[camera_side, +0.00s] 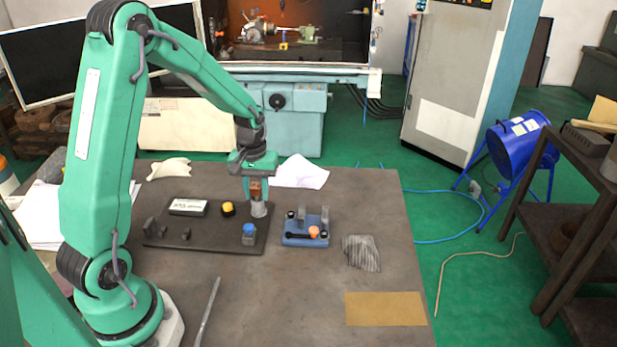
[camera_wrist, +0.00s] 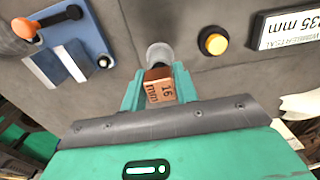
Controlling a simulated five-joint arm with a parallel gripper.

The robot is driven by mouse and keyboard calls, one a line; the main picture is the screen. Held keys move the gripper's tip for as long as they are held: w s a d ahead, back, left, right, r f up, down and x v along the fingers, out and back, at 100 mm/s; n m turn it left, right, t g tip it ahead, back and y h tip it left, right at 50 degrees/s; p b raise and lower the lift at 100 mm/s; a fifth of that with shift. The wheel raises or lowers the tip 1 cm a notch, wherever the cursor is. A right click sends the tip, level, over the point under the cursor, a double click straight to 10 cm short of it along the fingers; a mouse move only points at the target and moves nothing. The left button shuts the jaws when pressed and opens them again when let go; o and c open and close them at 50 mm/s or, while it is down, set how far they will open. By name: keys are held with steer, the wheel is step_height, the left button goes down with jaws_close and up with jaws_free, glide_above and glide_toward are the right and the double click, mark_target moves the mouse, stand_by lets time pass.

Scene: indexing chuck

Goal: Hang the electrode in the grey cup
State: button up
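The electrode is a copper-coloured block marked "16 mm" (camera_wrist: 161,90), held between the two green fingers of my gripper (camera_wrist: 158,84). In the side view the electrode (camera_side: 256,187) hangs below my gripper (camera_side: 257,183). The grey cup (camera_side: 259,210) stands on the right part of the dark plate, directly under the electrode in the side view. In the wrist view the cup (camera_wrist: 159,53) shows just past the electrode's far end, its lower part covered by the block. I cannot tell whether the electrode's lower end is inside the cup or just above it.
The dark plate (camera_side: 205,237) also bears a yellow button (camera_side: 228,208), a label block (camera_side: 188,207) and a blue-topped block (camera_side: 249,231). A blue fixture with an orange knob (camera_side: 314,232) stands close right.

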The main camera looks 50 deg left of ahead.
mark_target(256, 186)
steer(key=o, duration=0.4)
steer(key=shift+c, duration=0.2)
steer(key=shift+r, duration=3.85)
steer(key=shift+d+r, duration=0.1)
steer(key=shift+r, duration=0.05)
